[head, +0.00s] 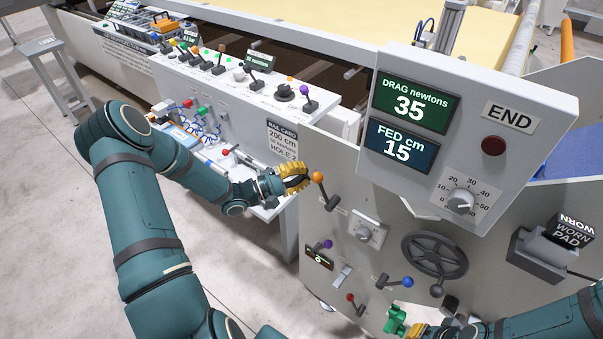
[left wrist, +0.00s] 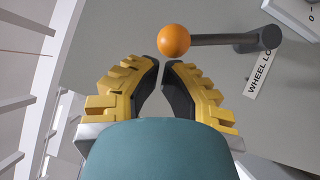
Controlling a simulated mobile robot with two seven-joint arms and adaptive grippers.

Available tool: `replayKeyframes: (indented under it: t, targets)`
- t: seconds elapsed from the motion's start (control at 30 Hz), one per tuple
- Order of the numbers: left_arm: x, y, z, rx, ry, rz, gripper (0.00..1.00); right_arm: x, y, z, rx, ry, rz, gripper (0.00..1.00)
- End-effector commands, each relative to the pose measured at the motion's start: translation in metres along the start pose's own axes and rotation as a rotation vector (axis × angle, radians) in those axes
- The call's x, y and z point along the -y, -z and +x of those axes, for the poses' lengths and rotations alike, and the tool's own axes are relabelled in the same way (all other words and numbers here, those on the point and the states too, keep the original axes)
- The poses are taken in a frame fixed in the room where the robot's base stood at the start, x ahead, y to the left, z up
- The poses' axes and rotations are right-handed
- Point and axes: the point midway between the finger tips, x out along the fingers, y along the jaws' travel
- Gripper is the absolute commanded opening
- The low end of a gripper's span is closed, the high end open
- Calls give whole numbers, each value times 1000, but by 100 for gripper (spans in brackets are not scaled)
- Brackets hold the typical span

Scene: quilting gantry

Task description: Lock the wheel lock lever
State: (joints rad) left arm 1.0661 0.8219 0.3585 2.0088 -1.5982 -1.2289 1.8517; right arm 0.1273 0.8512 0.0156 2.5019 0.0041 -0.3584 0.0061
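The wheel lock lever (head: 330,197) has an orange ball knob and a grey arm on the grey side panel. In the left wrist view the lever (left wrist: 215,40) extends from its pivot at right to the orange ball, beside a partly visible "WHEEL LO" label (left wrist: 262,72). My left gripper (head: 301,178) has yellow fingers and is just left of the knob in the head view. In the left wrist view its fingertips (left wrist: 164,62) nearly meet, with nothing seen between them; the ball shows just beyond them. Contact is unclear. My right gripper (head: 421,331) is partly cut off at the bottom edge.
A display box (head: 470,125) overhangs above right. A control shelf (head: 240,85) stands behind.

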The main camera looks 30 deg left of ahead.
Motion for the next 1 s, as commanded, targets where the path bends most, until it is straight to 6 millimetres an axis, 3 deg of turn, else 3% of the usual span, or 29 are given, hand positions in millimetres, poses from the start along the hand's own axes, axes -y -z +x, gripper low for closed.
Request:
replayKeyframes:
  t: [0.67, 1.0]
  targets:
    - [-8, -12, 8, 2, 69, 100, 0, 5, 6, -14, -14, -1, 4, 0]
    - [-17, -31, 21, 5, 165, 243, 0, 12, 15, -33, -31, -3, 9, 0]
